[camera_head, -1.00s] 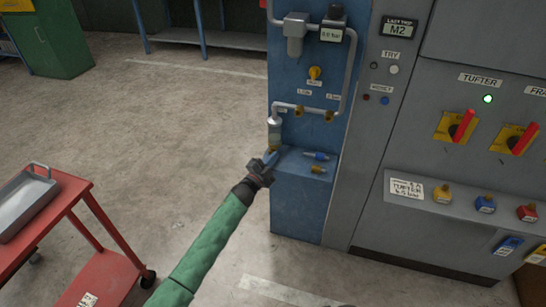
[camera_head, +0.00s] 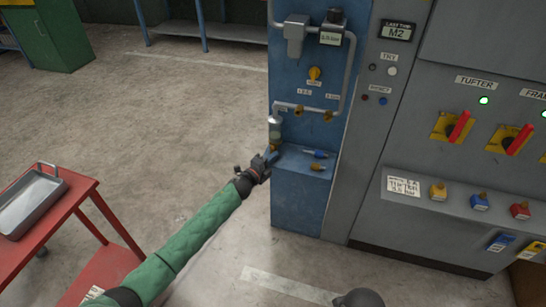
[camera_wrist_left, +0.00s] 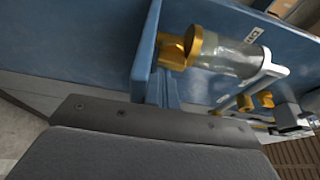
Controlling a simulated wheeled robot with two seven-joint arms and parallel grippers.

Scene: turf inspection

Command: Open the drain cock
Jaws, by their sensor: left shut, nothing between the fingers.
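A clear filter bowl (camera_head: 275,127) hangs at the lower left of the blue panel, on the grey pipe. The wrist view shows the bowl (camera_wrist_left: 228,56) close up, with a brass collar and the brass drain cock (camera_wrist_left: 172,51) at its end. In the head view the drain cock (camera_head: 274,146) is small and partly hard to make out. My left gripper (camera_head: 270,156) is shut and empty, with its tips just below the cock. The wrist view shows blue fingers (camera_wrist_left: 165,88) close to the cock; I cannot tell whether they touch it.
The blue panel's ledge (camera_head: 295,167) carries a blue-handled fitting (camera_head: 315,154) and a brass one. A yellow knob (camera_head: 314,73) sits higher up. The grey cabinet with red-handled switches (camera_head: 460,126) stands right. A red cart (camera_head: 83,190) with a metal tray stands left. Floor between is clear.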

